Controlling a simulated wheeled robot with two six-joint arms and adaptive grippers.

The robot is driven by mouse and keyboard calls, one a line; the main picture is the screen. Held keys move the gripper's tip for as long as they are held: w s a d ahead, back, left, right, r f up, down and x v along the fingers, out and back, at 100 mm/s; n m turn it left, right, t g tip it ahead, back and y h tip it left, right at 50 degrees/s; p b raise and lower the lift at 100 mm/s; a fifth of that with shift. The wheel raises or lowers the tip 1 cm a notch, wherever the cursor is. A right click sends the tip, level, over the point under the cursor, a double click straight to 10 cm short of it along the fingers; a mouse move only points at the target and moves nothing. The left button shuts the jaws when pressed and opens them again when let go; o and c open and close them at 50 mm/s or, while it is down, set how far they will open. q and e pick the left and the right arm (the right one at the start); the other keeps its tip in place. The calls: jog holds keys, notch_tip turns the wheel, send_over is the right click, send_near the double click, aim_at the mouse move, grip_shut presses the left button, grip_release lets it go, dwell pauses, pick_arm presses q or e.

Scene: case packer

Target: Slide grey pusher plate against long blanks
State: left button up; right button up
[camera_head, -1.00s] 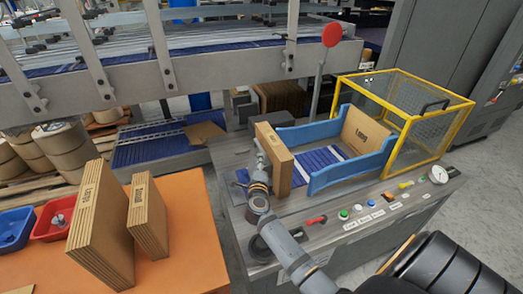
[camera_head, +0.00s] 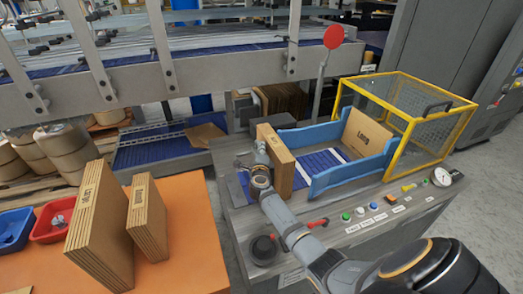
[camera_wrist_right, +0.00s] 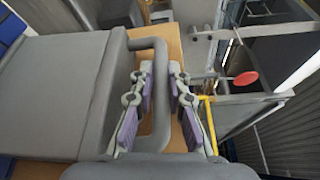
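The grey pusher plate (camera_wrist_right: 55,90) fills the left of the right wrist view, with a rounded grey handle (camera_wrist_right: 160,95) on its side. My right gripper (camera_wrist_right: 161,72) has its fingers on both sides of this handle, seemingly closed on it. In the head view my right gripper (camera_head: 262,155) is beside a cardboard stack (camera_head: 284,172) standing upright at the near end of the blue lane, and it hides most of the plate. A blank marked "Long" (camera_head: 366,132) stands at the far end between the blue side guides (camera_head: 345,173). My left gripper is not in view.
A yellow-framed mesh guard (camera_head: 440,115) encloses the lane's far end. Buttons and a gauge (camera_head: 442,177) line the console's front. An orange table (camera_head: 185,235) at left holds two upright cardboard stacks (camera_head: 150,217), a red bin (camera_head: 50,232) and a blue bin (camera_head: 12,240).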

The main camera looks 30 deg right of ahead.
grip_shut()
jog(key=shift+a+r+p, duration=0.15)
jog(key=shift+a+p, duration=0.1)
jog(key=shift+p, duration=0.3)
jog(key=shift+f, duration=0.2)
jog(key=shift+o, duration=2.2)
grip_release()
jog(key=v, duration=1.2)
